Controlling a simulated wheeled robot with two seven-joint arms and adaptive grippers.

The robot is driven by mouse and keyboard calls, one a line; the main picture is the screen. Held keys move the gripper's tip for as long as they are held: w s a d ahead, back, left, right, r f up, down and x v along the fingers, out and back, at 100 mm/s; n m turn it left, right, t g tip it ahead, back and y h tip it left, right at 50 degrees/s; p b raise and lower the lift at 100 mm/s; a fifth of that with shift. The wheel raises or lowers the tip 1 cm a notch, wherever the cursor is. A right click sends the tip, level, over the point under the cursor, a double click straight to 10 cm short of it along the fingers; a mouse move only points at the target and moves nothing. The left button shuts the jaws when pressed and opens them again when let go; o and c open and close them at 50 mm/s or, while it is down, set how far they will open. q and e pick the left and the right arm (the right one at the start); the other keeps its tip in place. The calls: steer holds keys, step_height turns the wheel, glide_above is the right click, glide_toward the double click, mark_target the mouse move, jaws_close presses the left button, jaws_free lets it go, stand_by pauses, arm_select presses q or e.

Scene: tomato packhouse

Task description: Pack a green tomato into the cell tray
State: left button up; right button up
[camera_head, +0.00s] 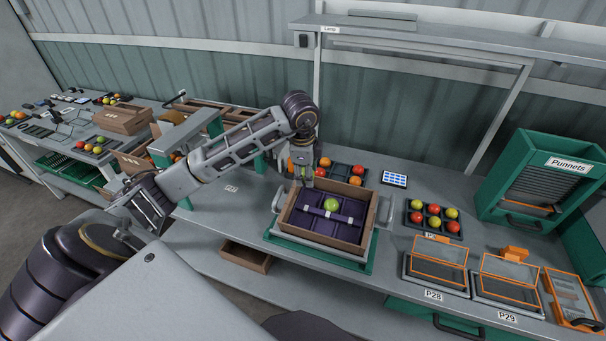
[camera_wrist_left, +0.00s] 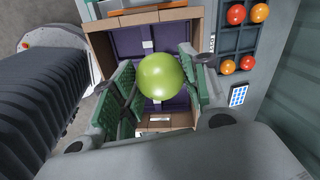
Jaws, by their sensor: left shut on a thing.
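The held tomato hides the tray's middle in the wrist view. My right gripper is out of view.
A dark tray (camera_head: 328,164) of red and orange tomatoes stands behind the box. A keypad (camera_head: 394,179) and another tomato tray (camera_head: 434,232) are to the right. Orange-framed bins (camera_head: 437,270) stand at front right. The bench (camera_head: 230,205) is clear left of the box.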

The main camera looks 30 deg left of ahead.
arm_select(q)
steer(key=shift+s+r, duration=0.1)
steer(key=shift+r, duration=0.15)
steer(key=shift+w+t, duration=0.3)
steer(key=shift+t, duration=0.1)
steer(key=shift+s, duration=0.15)
steer(key=shift+f, duration=0.3)
